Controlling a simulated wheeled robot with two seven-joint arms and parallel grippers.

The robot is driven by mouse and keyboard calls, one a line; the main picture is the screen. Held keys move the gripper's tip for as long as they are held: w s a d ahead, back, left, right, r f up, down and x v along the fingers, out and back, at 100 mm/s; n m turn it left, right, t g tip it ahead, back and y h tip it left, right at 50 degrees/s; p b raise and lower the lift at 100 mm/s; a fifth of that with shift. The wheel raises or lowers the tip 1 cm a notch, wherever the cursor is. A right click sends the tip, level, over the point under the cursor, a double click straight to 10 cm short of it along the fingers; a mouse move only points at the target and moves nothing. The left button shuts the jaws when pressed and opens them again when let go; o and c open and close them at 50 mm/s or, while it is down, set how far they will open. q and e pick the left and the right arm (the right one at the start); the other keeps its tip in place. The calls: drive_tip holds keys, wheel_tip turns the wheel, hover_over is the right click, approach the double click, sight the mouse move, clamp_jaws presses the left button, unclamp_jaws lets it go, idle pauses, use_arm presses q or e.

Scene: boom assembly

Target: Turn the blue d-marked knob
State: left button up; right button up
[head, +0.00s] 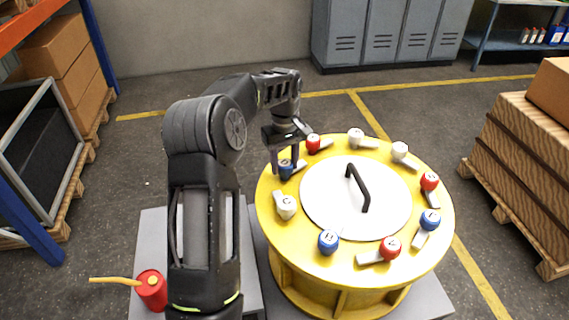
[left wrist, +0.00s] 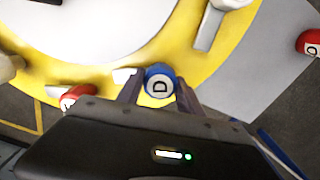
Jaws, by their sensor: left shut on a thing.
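The blue knob marked D (left wrist: 158,86) sits on the yellow rim of the round table, with a grey lever beside it. In the head view the blue knob (head: 286,168) is at the upper left of the rim, partly covered by a finger. My left gripper (head: 284,165) reaches down over it from above. In the left wrist view my left gripper's fingers (left wrist: 160,92) stand on both sides of the knob, shut on it. The right gripper does not show.
The yellow round table (head: 290,253) carries several other red, white and blue knobs with levers. A white disc (head: 325,215) with a black handle (head: 358,188) covers its middle. A red oil can (head: 152,292) stands at lower left.

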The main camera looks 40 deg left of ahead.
sight(284, 163)
use_arm(q)
drive_tip(key=m, duration=0.5)
drive_tip(key=shift+m, duration=0.3)
drive_tip(key=m, duration=0.5)
drive_tip(key=shift+m, duration=0.4)
drive_tip(key=o, duration=1.4)
drive_tip(key=shift+c, duration=0.2)
wheel_tip(284, 163, up, 8)
drive_tip(key=shift+f+b, duration=0.1)
drive_tip(key=shift+b, duration=0.35)
